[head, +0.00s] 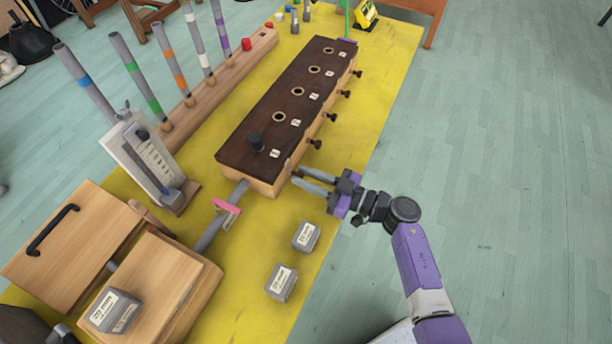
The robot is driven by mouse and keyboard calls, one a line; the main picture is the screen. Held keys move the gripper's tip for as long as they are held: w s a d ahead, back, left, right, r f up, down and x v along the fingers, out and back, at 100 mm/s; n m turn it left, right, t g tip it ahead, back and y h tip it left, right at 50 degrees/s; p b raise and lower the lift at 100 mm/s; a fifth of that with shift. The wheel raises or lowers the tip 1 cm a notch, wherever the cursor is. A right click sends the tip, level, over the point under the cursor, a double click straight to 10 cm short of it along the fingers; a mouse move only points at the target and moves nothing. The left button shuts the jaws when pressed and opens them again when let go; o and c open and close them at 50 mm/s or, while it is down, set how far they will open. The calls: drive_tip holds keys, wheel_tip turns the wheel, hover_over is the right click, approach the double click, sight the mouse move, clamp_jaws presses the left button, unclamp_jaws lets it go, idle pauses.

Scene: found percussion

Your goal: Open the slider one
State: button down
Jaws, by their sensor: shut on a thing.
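A long wooden box (262,120) with a dark top stands on the yellow table. Its top has a row of round holes and small white labels, too small to read. Dark slider knobs (316,143) stick out along its right side. My gripper (297,178) is at the near end of that side, its two fingers pointing left at the box wall. It is shut on what seems to be the nearest slider's knob, which the fingers hide. I cannot tell how far that slider is out.
Two grey weights (306,237) (281,283) lie on the yellow table (235,300) near my gripper. A grey tube with a pink clamp (226,207) meets the box's near end. The floor at right is clear.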

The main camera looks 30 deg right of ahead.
sight(302, 176)
idle(0.3)
drive_tip(key=shift+r+p+v, duration=0.2)
drive_tip(key=shift+p+v, duration=0.7)
drive_tip(key=shift+v, duration=0.15)
drive_tip(key=shift+s+d+f, duration=0.15)
drive_tip(key=shift+s+d, duration=0.15)
drive_tip(key=shift+s, duration=0.05)
drive_tip(key=c, duration=1.2)
unclamp_jaws()
drive_tip(key=shift+c, duration=0.2)
drive_tip(key=v, duration=0.7)
drive_tip(key=shift+s+d, duration=0.2)
drive_tip(key=shift+s, duration=0.1)
